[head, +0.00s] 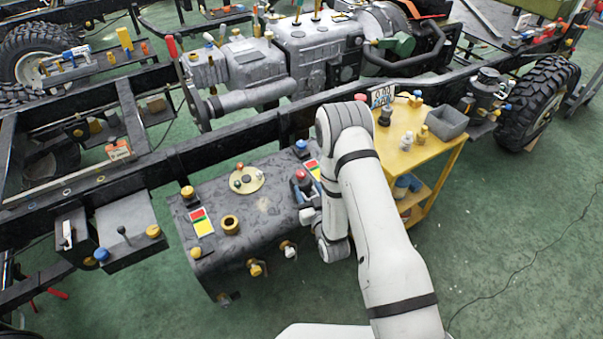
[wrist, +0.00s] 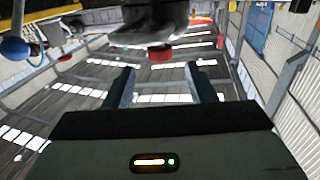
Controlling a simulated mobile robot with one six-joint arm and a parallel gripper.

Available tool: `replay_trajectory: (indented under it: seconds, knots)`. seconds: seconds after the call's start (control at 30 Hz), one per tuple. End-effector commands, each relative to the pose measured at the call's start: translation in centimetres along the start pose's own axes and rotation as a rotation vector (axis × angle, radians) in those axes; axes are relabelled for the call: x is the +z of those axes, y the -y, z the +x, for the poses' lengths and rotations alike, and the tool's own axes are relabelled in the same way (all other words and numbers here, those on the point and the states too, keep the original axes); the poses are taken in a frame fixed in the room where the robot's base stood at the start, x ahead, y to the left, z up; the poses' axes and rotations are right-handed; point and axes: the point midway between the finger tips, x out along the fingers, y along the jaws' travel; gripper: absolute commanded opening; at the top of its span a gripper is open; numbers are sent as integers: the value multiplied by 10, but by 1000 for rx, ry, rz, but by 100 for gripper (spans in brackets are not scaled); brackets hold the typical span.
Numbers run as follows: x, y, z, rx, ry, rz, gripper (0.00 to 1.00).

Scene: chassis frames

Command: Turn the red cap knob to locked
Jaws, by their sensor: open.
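A red cap knob (head: 300,174) with a dark body stands on the dark tank (head: 262,215), beside a coloured label. In the wrist view a red cap (wrist: 160,53) under a dark rounded body looks like the same knob, seen upside down. My gripper (wrist: 163,86) is open and empty, with its two fingers apart. The red cap shows beyond the fingertips, roughly centred between them, with no contact seen. The setting of the knob cannot be read.
A blue cap (head: 301,146), a brass ring (head: 230,224) and a round yellow plate (head: 247,180) sit on the tank. A yellow cart (head: 400,150) with a grey bin (head: 446,121) stands to the right. The truck frame runs behind.

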Motion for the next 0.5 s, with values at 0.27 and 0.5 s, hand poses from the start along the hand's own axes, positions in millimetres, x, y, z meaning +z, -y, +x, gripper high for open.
replay_trajectory:
  seconds: [0.27, 0.5]
  knots:
    - [-3, 0, 39, 0, -8, -1, 50]
    - [-1, -1, 69, 1, -4, 0, 50]
